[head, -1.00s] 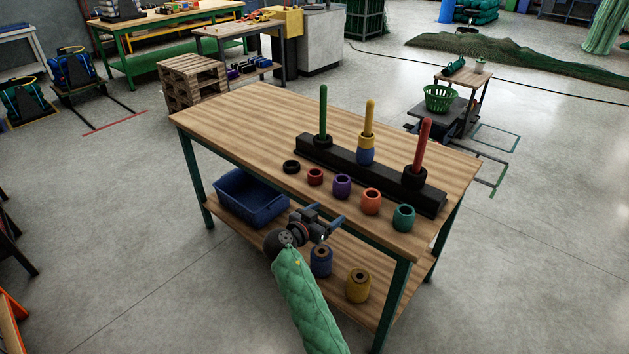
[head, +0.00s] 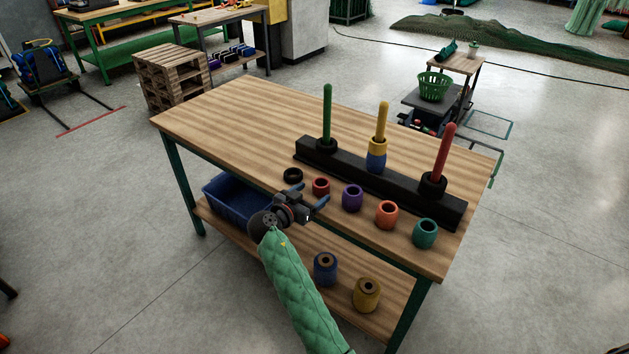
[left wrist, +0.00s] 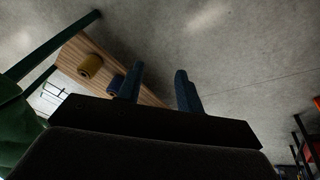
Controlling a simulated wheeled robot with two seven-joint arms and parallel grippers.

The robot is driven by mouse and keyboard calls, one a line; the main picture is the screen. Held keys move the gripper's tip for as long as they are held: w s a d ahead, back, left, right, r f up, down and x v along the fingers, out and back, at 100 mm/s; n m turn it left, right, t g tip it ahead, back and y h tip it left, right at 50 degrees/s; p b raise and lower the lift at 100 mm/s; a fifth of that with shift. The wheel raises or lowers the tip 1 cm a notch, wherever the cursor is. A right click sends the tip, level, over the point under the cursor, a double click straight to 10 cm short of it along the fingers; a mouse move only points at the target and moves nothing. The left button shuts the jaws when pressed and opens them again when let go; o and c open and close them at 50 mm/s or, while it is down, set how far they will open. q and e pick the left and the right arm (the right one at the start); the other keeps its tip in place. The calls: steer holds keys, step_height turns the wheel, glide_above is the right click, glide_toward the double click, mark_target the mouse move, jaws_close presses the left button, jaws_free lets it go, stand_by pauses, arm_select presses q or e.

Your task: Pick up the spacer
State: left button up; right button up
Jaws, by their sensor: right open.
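A flat black ring (head: 293,175), which looks like the spacer, lies on the wooden bench top (head: 222,122) near its front edge, left of a row of coloured rings. My right gripper (head: 309,196) is open and empty at the front edge, just in front of the black ring and the small red ring (head: 321,187). The jaws are apart from both. My left gripper (left wrist: 160,70) shows only in the left wrist view, with its two fingers apart and nothing between them; floor lies beyond.
Purple (head: 352,198), orange (head: 386,214) and teal (head: 425,233) rings stand along the front edge. Behind them is a black bar (head: 400,183) with green, yellow and red pegs. The lower shelf holds a blue bin (head: 232,212) and blue and yellow spools. The bench's left half is clear.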

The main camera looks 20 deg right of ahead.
mark_target(325, 182)
steer(key=shift+w+d+r+p, duration=0.15)
steer(key=shift+w+d+p, duration=0.35)
steer(key=shift+d, duration=0.55)
steer(key=x, duration=0.1)
steer(key=p+x, duration=0.1)
steer(key=x, duration=0.2)
steer(key=shift+w+a+r+p, duration=0.15)
steer(key=shift+w+r+p, duration=0.15)
steer(key=shift+p, duration=0.1)
steer(key=shift+w+d+f, duration=0.3)
steer(key=shift+w+d, duration=0.05)
steer(key=shift+d, duration=0.1)
arm_select(q)
steer(key=s+a+r+g+y, duration=0.1)
steer(key=s+a+r, duration=0.1)
steer(key=a+r, duration=0.2)
steer(key=shift+r+n, duration=0.3)
steer(key=shift+r, duration=0.25)
arm_select(e)
steer(key=shift+c, duration=0.2)
arm_select(q)
steer(key=shift+s, duration=0.1)
arm_select(e)
steer(key=c, duration=1)
